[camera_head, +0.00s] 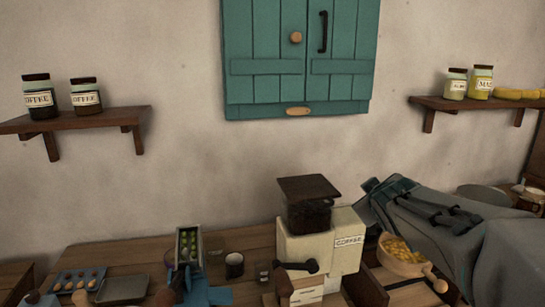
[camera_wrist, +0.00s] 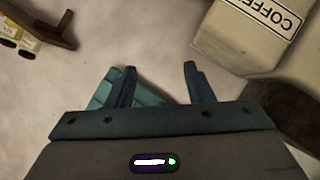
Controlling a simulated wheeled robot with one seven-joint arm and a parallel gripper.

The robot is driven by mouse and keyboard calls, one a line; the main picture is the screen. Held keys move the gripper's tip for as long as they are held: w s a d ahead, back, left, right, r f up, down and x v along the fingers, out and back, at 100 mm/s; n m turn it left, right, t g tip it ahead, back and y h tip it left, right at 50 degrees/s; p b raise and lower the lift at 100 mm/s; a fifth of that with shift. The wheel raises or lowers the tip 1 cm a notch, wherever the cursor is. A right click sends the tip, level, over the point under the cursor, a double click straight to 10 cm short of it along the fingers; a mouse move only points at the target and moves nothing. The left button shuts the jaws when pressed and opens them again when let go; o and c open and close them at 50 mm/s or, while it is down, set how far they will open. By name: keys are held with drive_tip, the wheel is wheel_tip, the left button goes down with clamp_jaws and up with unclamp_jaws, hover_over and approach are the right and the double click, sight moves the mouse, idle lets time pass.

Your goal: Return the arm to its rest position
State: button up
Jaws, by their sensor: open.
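My arm (camera_head: 445,235) reaches in from the lower right of the head view, its grey links lying above the counter. My gripper (camera_head: 366,197) is at its far end, just right of the coffee grinder (camera_head: 325,240). In the wrist view my gripper (camera_wrist: 158,82) has its two dark fingers spread apart, with no object held between them. Teal boards of the wall cabinet (camera_wrist: 150,92) show behind the fingers. The grinder's cream body with its COFFEE label (camera_wrist: 275,17) is at the upper right there, upside down.
A wooden bowl of yellow pieces (camera_head: 400,258) stands under my arm. A tray (camera_head: 78,280), a grey pan (camera_head: 122,290), a dark cup (camera_head: 234,265) and a blue device (camera_head: 190,260) crowd the counter leftward. Shelves with jars (camera_head: 85,120) flank the cabinet (camera_head: 298,60). The wall between is bare.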

drive_tip(key=s+a+f+m+g+y, duration=0.1)
drive_tip(key=s+a+f+m+g, duration=0.2)
drive_tip(key=s+f, duration=0.5)
drive_tip(key=s+a+f+m+g+y, duration=0.1)
drive_tip(key=s+a+f+m+g, duration=0.2)
drive_tip(key=s+f+g, duration=0.4)
drive_tip(key=s+a+f, duration=0.1)
drive_tip(key=s+f, duration=0.1)
drive_tip(key=s, duration=0.7)
drive_tip(key=shift+s+a, duration=0.15)
drive_tip(key=shift+a, duration=0.2)
